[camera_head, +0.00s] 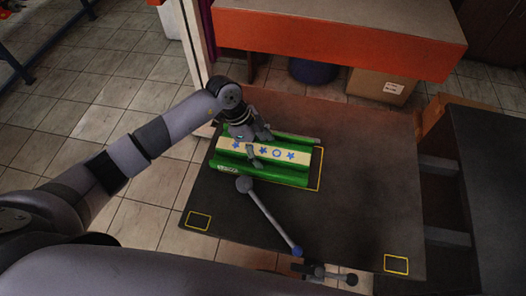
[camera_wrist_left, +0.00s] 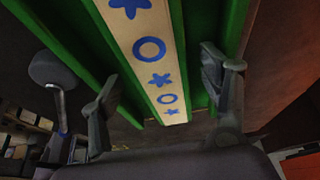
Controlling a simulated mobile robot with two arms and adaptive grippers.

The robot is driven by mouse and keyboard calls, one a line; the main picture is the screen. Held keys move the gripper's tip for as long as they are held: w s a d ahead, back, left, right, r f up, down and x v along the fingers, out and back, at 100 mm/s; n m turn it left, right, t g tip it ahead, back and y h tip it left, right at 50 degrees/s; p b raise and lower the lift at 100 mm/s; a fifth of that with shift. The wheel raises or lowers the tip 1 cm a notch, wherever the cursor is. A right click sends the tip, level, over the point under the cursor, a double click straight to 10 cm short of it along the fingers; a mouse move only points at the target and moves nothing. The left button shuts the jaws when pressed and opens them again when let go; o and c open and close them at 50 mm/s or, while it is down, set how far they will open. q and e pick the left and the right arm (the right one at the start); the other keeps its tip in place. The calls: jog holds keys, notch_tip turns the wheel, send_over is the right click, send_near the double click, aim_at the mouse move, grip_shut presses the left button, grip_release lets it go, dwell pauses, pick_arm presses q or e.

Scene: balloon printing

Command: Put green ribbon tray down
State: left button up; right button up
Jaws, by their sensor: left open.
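The green ribbon tray (camera_head: 230,173) lies on the dark table (camera_head: 365,165), its right end inside a yellow outline (camera_head: 320,168). A cream ribbon (camera_head: 263,150) with blue stars and rings runs along its middle. My left gripper (camera_head: 255,147) is over the tray's left part, with its fingers apart. In the left wrist view my left gripper (camera_wrist_left: 160,95) is open, one finger on each side of the ribbon strip; the green tray walls (camera_wrist_left: 234,25) show near both fingers. I cannot tell whether the fingers touch the tray.
A grey lever (camera_head: 270,217) with a rounded end stands in front of the tray. Two small yellow outlines (camera_head: 199,220) (camera_head: 397,264) mark the table's front corners. An orange bench (camera_head: 340,40) and a cardboard box (camera_head: 381,86) are behind. The table's right part is clear.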

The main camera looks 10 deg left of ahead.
pick_arm(q)
jog(key=shift+c, duration=0.2)
jog(key=c, duration=1.6)
